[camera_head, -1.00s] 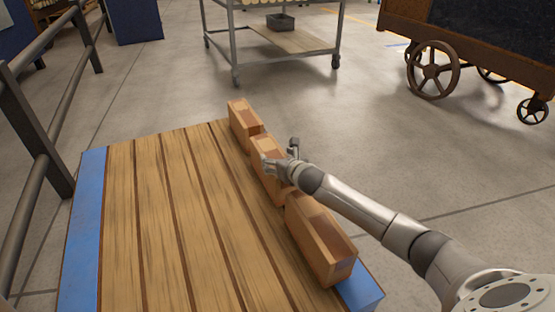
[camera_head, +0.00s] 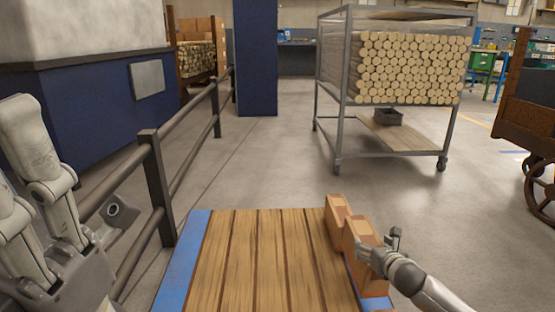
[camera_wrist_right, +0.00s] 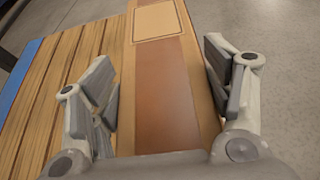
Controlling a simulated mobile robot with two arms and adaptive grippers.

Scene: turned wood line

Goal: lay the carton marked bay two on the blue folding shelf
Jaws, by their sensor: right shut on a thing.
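My right gripper (camera_head: 378,254) is shut on a brown carton (camera_head: 366,270) at the right side of a slatted wooden top with blue ends (camera_head: 268,265). In the right wrist view, this carton (camera_wrist_right: 160,85) lies between the finger pads, with a pale panel on its far end. Any marking is not readable. Another carton (camera_head: 337,222) stands just beyond it along the same edge. At far left, grey and white parts of my left arm, seemingly at its gripper (camera_head: 62,235), are close to the camera; its jaws cannot be made out. I cannot identify a separate blue folding shelf.
A dark railing (camera_head: 155,180) runs along the left. A wheeled metal rack of round wood (camera_head: 339,120) stands ahead, a wooden cart (camera_head: 525,120) at the right. Open floor (camera_head: 265,170) lies between the slatted top and the rack.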

